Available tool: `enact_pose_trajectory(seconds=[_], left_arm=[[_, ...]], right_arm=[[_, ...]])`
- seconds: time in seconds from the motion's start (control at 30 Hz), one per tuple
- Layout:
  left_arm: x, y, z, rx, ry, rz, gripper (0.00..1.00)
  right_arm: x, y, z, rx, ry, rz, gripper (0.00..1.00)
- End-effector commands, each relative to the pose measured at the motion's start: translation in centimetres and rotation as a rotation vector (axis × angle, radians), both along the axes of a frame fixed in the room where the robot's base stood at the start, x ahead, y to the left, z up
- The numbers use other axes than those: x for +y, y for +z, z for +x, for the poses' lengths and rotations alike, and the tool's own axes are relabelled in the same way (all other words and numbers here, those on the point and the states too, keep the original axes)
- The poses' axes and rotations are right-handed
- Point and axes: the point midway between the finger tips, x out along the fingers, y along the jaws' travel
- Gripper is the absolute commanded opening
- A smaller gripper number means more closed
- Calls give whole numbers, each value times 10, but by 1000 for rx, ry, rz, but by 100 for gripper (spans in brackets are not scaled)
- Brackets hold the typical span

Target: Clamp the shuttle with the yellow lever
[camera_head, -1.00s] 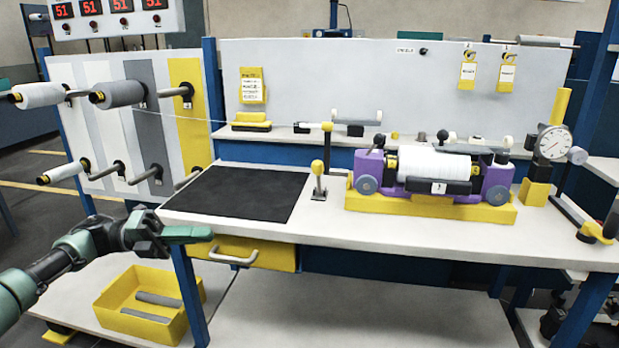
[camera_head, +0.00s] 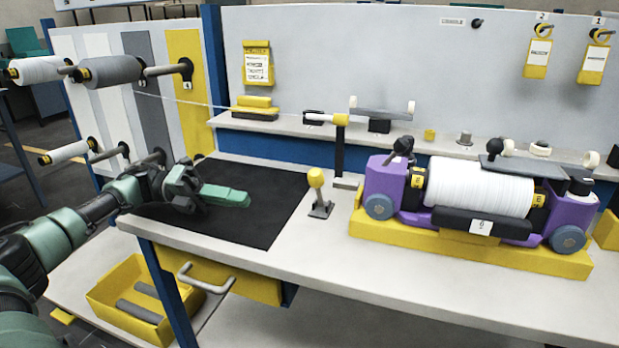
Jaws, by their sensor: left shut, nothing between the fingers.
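The purple shuttle (camera_head: 383,184) stands in a yellow cradle (camera_head: 470,251) on the right of the bench, with a large white thread roll (camera_head: 480,187) in it. A short lever with a yellow knob (camera_head: 316,178) stands upright on a grey base on the bench, left of the shuttle and apart from it. My left gripper (camera_head: 240,200) is shut and empty over the black mat, left of the yellow-knobbed lever and apart from it. My right gripper does not show.
The black mat (camera_head: 260,225) covers the bench's left part. A taller yellow-topped post (camera_head: 340,135) stands behind the lever. The yellow drawer (camera_head: 255,285) with a grey handle is below the front edge. Thread spools (camera_head: 110,70) hang at the left. Bench between mat and cradle is mostly clear.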

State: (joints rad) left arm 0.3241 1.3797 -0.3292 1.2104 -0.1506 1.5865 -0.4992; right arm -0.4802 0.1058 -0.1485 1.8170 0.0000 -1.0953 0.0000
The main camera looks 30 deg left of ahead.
Motion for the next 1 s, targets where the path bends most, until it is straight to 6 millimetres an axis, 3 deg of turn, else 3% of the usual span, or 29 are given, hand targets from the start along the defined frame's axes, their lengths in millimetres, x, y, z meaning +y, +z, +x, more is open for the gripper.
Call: enact_pose_trajectory(seconds=[0.57, 0.77, 1.0], left_arm=[[-5, 0, 2, 1, 0, 0, 0], [-35, 2, 9, 0, -4, -1, 0], [-86, 4, 24, -2, -4, -3, 0]], right_arm=[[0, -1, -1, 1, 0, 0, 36], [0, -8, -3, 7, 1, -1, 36], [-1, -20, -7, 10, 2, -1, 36]])
